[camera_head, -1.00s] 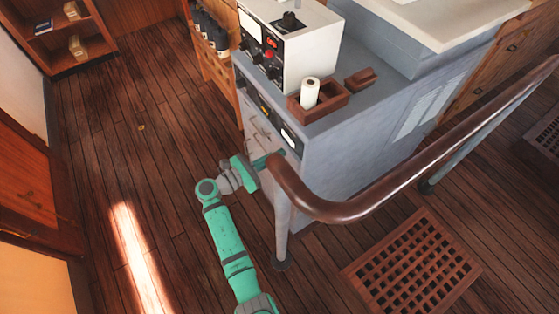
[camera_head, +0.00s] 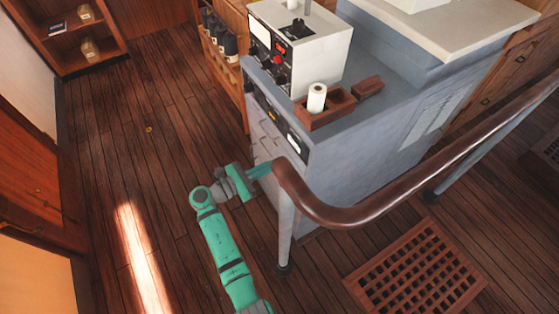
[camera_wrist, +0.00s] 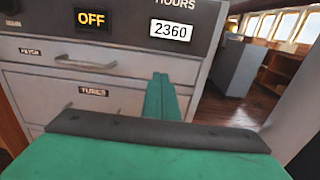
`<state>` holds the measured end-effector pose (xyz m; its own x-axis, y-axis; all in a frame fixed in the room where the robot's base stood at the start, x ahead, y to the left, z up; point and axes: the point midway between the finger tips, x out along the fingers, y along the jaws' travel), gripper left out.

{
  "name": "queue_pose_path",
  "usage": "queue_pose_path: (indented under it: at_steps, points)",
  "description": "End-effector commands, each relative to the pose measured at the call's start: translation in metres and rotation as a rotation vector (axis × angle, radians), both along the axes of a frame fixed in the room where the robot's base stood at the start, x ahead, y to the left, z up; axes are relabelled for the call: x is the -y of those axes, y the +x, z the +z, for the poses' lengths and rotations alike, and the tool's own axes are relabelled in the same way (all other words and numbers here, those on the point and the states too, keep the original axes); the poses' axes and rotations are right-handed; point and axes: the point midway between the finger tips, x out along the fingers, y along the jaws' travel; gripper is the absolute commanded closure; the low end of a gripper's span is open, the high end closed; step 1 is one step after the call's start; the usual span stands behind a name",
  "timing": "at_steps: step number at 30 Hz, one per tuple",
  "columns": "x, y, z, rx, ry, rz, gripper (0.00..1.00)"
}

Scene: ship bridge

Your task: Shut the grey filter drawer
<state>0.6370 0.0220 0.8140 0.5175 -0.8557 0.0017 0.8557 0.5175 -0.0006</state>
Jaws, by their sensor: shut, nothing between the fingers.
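The grey cabinet's drawer fronts (camera_head: 266,135) are below its black panel, facing left in the head view. In the wrist view, the upper drawer (camera_wrist: 40,68) has a bar handle and a small label that seems to read PATCH. The drawer under it (camera_wrist: 110,103) is labelled TUBES. Both fronts look about flush. Contact cannot be told.
A rail with a brown handrail (camera_head: 345,213) and grey post stands close to the right of my gripper. A wooden tray (camera_head: 330,110) with a white roll and a white instrument box (camera_head: 310,55) sit on the cabinet. The plank floor (camera_head: 120,150) on the left is clear.

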Motion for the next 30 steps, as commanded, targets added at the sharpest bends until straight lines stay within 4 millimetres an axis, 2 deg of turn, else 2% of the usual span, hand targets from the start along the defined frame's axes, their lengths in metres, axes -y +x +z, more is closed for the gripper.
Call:
queue_pose_path:
  at_steps: [9,13,19,30]
  points:
    - [-0.060,-0.034,0.000,-0.001,-0.001,0.009,1.00]
    - [-0.078,-0.044,0.000,-0.001,-0.001,0.013,1.00]
    - [-0.088,-0.050,-0.001,-0.001,-0.001,0.013,1.00]
    - [-0.083,-0.050,-0.001,-0.002,-0.001,0.004,1.00]
